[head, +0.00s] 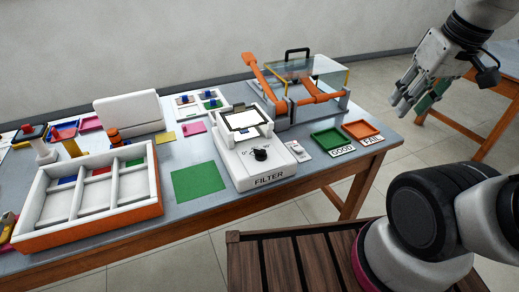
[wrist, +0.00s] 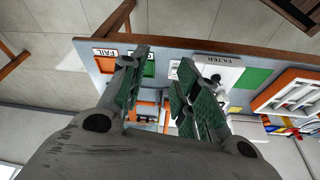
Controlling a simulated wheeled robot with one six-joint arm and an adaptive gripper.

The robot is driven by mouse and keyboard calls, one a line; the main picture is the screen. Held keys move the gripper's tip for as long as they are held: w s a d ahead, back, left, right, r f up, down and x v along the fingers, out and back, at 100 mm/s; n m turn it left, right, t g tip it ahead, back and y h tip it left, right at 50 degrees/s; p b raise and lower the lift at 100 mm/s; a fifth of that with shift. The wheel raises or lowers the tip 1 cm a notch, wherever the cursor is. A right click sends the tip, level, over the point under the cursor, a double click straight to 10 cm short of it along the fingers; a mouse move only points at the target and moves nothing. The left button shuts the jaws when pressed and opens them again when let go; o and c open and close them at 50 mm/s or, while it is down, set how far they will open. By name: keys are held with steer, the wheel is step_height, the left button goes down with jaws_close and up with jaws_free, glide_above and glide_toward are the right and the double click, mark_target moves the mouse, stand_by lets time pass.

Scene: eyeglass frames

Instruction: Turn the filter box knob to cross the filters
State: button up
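The filter box (head: 256,163) is a white box labelled FILTER near the table's front edge in the head view. Its black knob (head: 260,154) sits on the top face, in front of a raised, framed bright panel (head: 243,121). My gripper (head: 408,100) is in the air at the upper right of the head view, well apart from the box, with its fingers spread and nothing between them. In the wrist view, my gripper (wrist: 160,85) shows two green-padded fingers with a gap. The filter box (wrist: 222,72) shows there partly behind the right finger.
Green GOOD (head: 327,140) and orange FAIL (head: 361,129) trays lie right of the box. An orange-armed device (head: 290,108) stands behind it. A green mat (head: 198,181) and a compartmented tray (head: 92,222) are to the left. A slatted wooden surface (head: 290,268) is in front.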

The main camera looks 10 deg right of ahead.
steer(key=w+a+f+n+g, duration=0.45)
steer(key=w+a+f, duration=0.3)
steer(key=a, duration=0.35)
steer(key=n+h, duration=0.1)
steer(key=n, duration=0.5)
glide_above(258, 149)
steer(key=s+d, duration=0.1)
steer(key=s, duration=0.1)
step_height(258, 149, down, 10)
steer(key=shift+d+r, duration=0.1)
steer(key=shift+d, duration=0.05)
steer(key=shift+w+a+r+n+t+y, duration=0.15)
steer(key=shift+w+a+r+n+t, duration=0.1)
steer(key=shift+w+a, duration=0.25)
steer(key=shift+w+a+r+n+t+y, duration=0.15)
steer(key=shift+w+a+t, duration=0.1)
steer(key=shift+w, duration=0.4)
steer(key=shift+s+f, duration=0.1)
step_height(258, 149, down, 8)
steer(key=shift+r, duration=0.25)
jaws_close()
